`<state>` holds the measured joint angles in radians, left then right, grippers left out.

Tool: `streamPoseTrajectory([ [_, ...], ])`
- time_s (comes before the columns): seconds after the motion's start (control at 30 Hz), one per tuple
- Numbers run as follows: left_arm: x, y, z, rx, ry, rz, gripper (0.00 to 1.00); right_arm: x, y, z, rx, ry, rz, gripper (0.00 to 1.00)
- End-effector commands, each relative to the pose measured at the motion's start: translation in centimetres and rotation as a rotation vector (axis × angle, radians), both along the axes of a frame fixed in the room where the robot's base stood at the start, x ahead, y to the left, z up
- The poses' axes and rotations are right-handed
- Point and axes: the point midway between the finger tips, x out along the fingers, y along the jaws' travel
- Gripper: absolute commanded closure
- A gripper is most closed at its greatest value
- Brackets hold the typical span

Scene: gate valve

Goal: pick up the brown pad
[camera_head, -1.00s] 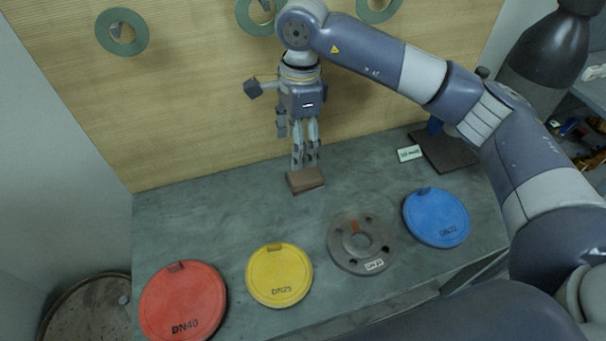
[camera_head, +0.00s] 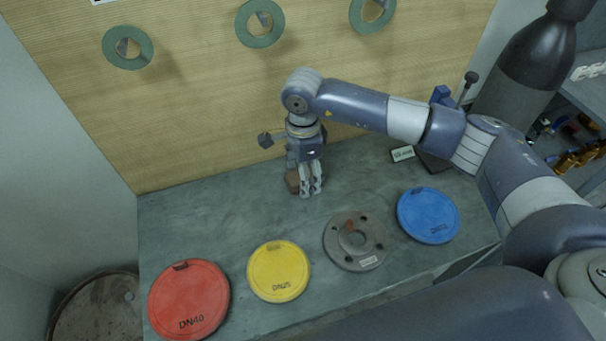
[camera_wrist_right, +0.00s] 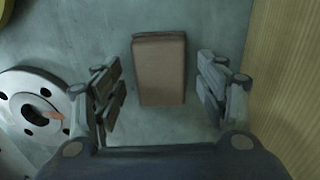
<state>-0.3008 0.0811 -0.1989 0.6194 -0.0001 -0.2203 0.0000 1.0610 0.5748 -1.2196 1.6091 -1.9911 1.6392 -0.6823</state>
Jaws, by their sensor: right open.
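The brown pad (camera_head: 292,181) lies on the grey-green table near the wooden back panel. In the head view it is partly hidden behind my right gripper (camera_head: 311,191), which points down at it. In the right wrist view the whole brown pad (camera_wrist_right: 160,70) shows as a rectangular block between the two open fingers of my right gripper (camera_wrist_right: 165,88). There is a gap on each side, and neither finger visibly touches it. My left gripper is not in view.
On the table (camera_head: 225,215) are a red disc (camera_head: 188,300), a yellow disc (camera_head: 279,272), a grey metal flange (camera_head: 338,250) and a blue disc (camera_head: 428,216). Green rings (camera_head: 259,23) hang on the wooden panel (camera_head: 200,110).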

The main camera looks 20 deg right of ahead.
Motion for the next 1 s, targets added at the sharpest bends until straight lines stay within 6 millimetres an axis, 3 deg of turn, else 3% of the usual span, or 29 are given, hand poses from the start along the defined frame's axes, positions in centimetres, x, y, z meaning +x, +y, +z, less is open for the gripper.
streamPoseTrajectory([
  [0.23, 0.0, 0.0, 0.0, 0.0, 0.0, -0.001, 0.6, 0.0, 0.1, -0.2, 0.001, -0.001, 0.001, 0.36],
  [0.43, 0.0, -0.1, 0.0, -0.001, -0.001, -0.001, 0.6, 0.0, 0.1, -0.2, 0.001, -0.001, 0.001, 0.81],
  [0.83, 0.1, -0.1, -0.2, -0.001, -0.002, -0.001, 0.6, 0.1, 0.1, 0.0, 0.001, -0.002, 0.001, 0.81],
  [1.0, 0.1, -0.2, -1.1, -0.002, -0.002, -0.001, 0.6, 0.1, 0.1, 1.2, 0.002, -0.005, 0.003, 0.81],
])
